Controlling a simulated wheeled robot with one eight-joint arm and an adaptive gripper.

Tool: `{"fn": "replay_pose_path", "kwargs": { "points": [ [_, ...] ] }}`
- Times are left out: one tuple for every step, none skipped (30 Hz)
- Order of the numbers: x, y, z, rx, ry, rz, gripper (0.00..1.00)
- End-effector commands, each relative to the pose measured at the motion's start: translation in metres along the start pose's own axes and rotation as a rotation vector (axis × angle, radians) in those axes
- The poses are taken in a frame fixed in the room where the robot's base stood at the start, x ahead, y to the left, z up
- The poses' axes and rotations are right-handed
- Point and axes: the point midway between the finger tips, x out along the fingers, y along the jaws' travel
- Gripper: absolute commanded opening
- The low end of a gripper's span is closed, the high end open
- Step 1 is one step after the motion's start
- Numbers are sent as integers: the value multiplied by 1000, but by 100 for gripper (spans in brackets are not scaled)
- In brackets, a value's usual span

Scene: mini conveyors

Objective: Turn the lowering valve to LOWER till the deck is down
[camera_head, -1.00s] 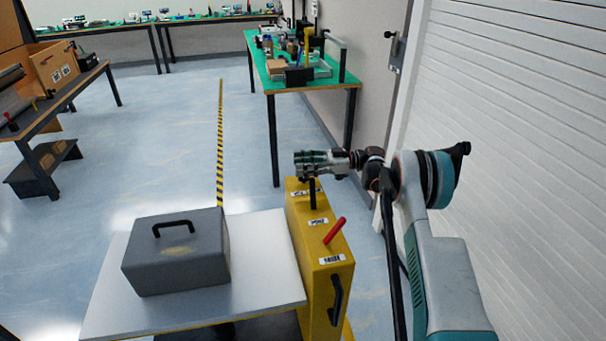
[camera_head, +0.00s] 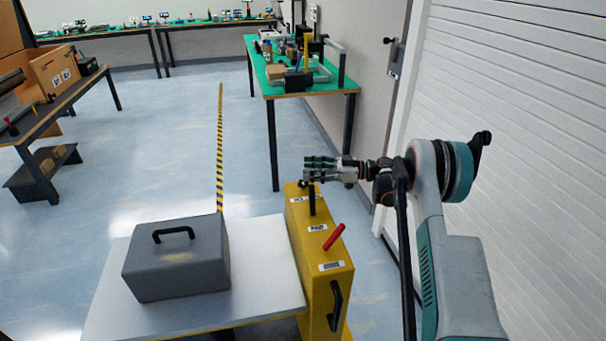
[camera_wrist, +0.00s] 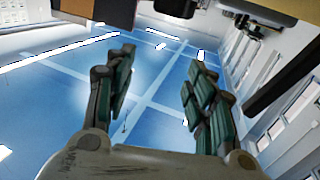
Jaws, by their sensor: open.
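The yellow lift housing (camera_head: 330,290) stands at the right end of the pale deck (camera_head: 270,270). On its top are a black upright lever (camera_head: 312,200) near the far end and a red lever (camera_head: 334,237) tilted to the right nearer me. Labels on the top are too small to read, so I cannot tell which lever is the lowering valve. My gripper (camera_head: 308,168) is above and beyond the black lever, fingers pointing left. In the wrist view, my gripper's fingers (camera_wrist: 160,90) are apart with nothing between them.
A grey case (camera_head: 176,262) with a black handle lies on the deck. A green-topped bench (camera_head: 290,90) with tools stands beyond the housing. A white slatted shutter (camera_head: 520,120) runs close along the right.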

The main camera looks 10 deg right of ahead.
Motion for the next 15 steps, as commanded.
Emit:
{"fn": "replay_pose_path", "kwargs": {
  "points": [
    [-14,-5,9,0,0,60,50],
    [-20,-8,16,0,0,97,50],
    [-30,-13,24,0,0,147,50],
    [-37,-17,29,0,0,183,50],
    [-44,-21,34,0,0,218,50],
    [-53,-26,40,0,0,264,50],
    [-59,-31,44,0,0,295,50],
    [-65,-36,47,0,0,324,50],
    [-72,-41,50,0,0,359,50],
    [-76,-44,52,0,0,382,50],
    [-80,-48,54,0,0,402,50],
    [-84,-51,56,0,0,424,50],
    [-86,-54,57,0,0,437,50],
    [-89,-56,58,0,0,448,50],
    [-91,-58,58,0,0,461,50]
  ]
}}
